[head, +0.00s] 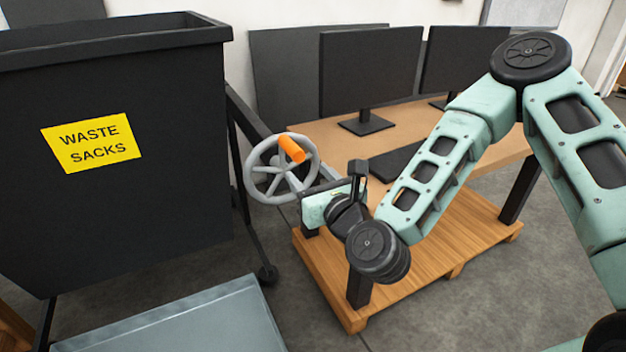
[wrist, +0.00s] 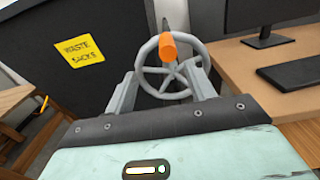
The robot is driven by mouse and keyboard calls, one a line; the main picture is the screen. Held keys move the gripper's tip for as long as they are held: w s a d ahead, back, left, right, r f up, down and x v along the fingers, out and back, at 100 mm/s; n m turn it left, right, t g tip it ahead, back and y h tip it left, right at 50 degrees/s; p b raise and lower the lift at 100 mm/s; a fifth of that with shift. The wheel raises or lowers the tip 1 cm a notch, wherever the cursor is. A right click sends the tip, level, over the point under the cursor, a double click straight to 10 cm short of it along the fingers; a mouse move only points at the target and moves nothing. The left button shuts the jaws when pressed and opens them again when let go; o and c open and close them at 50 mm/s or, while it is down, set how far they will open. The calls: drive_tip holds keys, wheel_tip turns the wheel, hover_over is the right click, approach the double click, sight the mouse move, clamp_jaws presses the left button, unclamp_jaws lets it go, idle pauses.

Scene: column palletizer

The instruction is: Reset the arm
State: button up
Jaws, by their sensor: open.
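My arm reaches in from the right in the head view, and my gripper (head: 305,200) is at its end, pointing left. In the wrist view my gripper (wrist: 164,82) shows two grey fingers standing wide apart, with no object held between them. A grey spoked handwheel (head: 262,186) with an orange knob (head: 291,148) is just beyond the fingertips. The handwheel (wrist: 148,80) appears between and beyond the fingers in the wrist view, with its orange knob (wrist: 167,46) at the top. I cannot tell whether a finger touches the rim.
A black bin (head: 120,210) with a yellow "WASTE SACKS" label stands left. A wooden desk (head: 310,130) with monitors (head: 368,70) and a keyboard (head: 395,160) lies behind my forearm. A wooden pallet (head: 440,265) is under it. A grey panel (head: 190,320) is at the lower left.

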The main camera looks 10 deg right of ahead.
drive_tip(key=s+a+f+n+g+y, duration=0.2)
drive_tip(key=s+a+f+n+g, duration=0.3)
drive_tip(key=n, duration=0.7)
drive_tip(key=s+a+f+n+g+y, duration=0.1)
drive_tip(key=s+a+n+g, duration=0.2)
drive_tip(key=s+n+g, duration=0.65)
drive_tip(key=s+d+r+n+g+h, duration=0.1)
drive_tip(key=s+d+r+n+h, duration=0.2)
drive_tip(key=s+d+n, duration=0.3)
drive_tip(key=s+d+r+n+g+h, duration=0.2)
drive_tip(key=s+d+n, duration=0.4)
drive_tip(key=n, duration=0.7)
drive_tip(key=shift+s+d+r+h, duration=0.25)
drive_tip(key=shift+s+r+h, duration=0.25)
drive_tip(key=shift+r+h, duration=0.55)
drive_tip(key=shift+f, duration=0.2)
drive_tip(key=shift+c, duration=0.3)
